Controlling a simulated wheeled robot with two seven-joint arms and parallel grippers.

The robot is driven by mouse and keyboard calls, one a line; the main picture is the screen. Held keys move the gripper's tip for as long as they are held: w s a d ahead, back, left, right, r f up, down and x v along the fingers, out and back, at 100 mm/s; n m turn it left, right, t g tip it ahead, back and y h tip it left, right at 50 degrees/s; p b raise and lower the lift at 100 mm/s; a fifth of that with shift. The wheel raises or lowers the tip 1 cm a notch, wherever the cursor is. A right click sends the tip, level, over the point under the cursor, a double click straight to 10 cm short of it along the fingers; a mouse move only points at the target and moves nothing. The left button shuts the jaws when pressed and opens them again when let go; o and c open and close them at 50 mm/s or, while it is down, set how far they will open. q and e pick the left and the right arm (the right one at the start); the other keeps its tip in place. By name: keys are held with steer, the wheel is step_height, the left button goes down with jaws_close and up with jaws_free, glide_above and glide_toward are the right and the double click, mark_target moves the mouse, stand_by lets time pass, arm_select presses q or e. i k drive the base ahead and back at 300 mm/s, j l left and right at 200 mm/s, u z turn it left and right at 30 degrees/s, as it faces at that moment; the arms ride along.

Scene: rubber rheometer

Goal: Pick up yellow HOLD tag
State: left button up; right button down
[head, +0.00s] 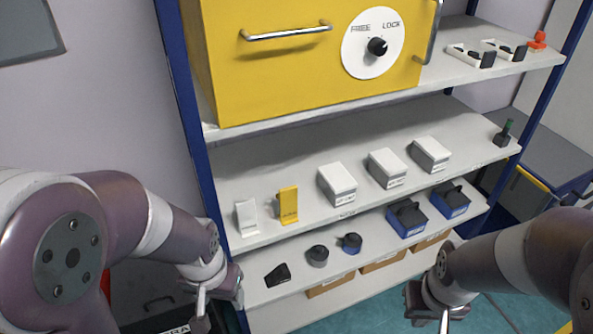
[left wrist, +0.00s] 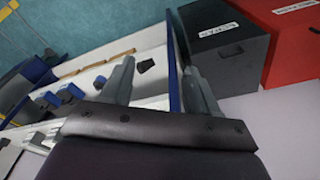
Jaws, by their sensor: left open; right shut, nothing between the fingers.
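The yellow HOLD tag (head: 288,205) stands upright near the front left of the middle shelf in the head view, just right of a similar white tag (head: 246,217). My left gripper (head: 217,304) is low at the shelf's left end, below and left of the yellow tag and apart from it. In the left wrist view, its two fingers are spread with nothing between them (left wrist: 158,78); I cannot make out the yellow tag there. My right gripper (head: 437,310) is at the lower right, in front of the rack, shut and empty.
The middle shelf (head: 262,166) also bears several white boxes (head: 337,183). A lower shelf (head: 250,292) holds dark and blue parts. A blue post (head: 184,105) borders the left side. A yellow cabinet (head: 290,75) sits above. A black box (left wrist: 222,45) and red box (left wrist: 290,40) show in the wrist view.

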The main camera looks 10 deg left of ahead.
mark_target(287, 195)
steer(key=i+l+u, duration=0.25)
steer(key=l+u, duration=0.3)
steer(key=i+l+u, duration=0.1)
steer(key=l+u, duration=0.15)
steer(key=l, duration=0.2)
steer(key=l+u, duration=0.3)
steer(key=i+l, duration=0.1)
steer(key=l, duration=0.6)
steer(key=i+l, duration=0.1)
steer(key=l, duration=0.6)
